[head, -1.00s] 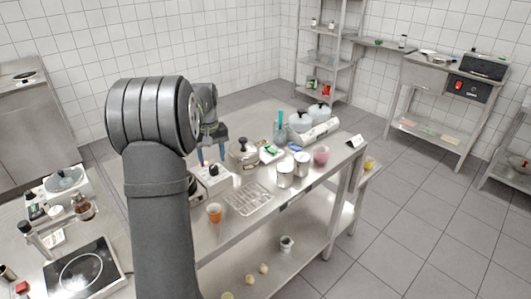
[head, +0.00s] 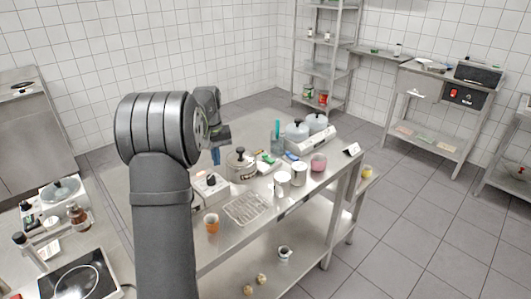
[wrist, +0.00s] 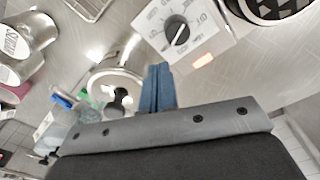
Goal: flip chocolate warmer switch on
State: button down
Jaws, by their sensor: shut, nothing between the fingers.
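A white control box (head: 211,188) with a dark knob on top stands on the steel table, just left of a lidded steel pot (head: 242,166). In the wrist view, its white panel (wrist: 150,22) carries a round dial (wrist: 178,32). A small pale-orange patch (wrist: 203,60) shows near the panel's edge; whether it is a switch or its lamp is unclear. My gripper (head: 215,158) is above the table behind the box and pot. Its blue fingers (wrist: 158,88) are together and empty, apart from the panel. A unit with two lidded pots (head: 310,138) stands further back. I cannot tell which unit is the chocolate warmer.
Steel cans (head: 282,184), a pink tub (head: 318,162), a clear mould tray (head: 247,208) and an orange cup (head: 212,224) crowd the table. Bottles and an induction plate (head: 78,282) are at lower left. The floor at right is clear.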

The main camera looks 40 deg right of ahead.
aim_at(266, 155)
jog(key=d+r+m, duration=0.1)
jog(key=d, duration=0.1)
jog(key=d+r+m+h, duration=0.1)
jog(key=d+m, duration=0.1)
jog(key=d, duration=0.1)
jog(key=d+r+m, duration=0.1)
jog(key=d+m, duration=0.1)
jog(key=d, duration=0.1)
jog(key=shift+w+d, duration=0.25)
jog(key=shift+w, duration=0.15)
jog(key=s+d+r+m+h, duration=0.1)
jog(key=d+r+m+h, duration=0.1)
jog(key=d+r+m, duration=0.2)
jog(key=d+m, duration=0.3)
jog(key=d, duration=0.3)
jog(key=shift+s+r+m, duration=0.15)
jog(key=shift+s+m, duration=0.05)
jog(key=shift+m, duration=0.1)
jog(key=x, duration=0.8)
jog(key=a+x, duration=0.1)
jog(key=x, duration=0.4)
jog(key=shift+w, duration=0.35)
jog(key=shift+f, duration=0.6)
jog(key=shift+w, duration=0.1)
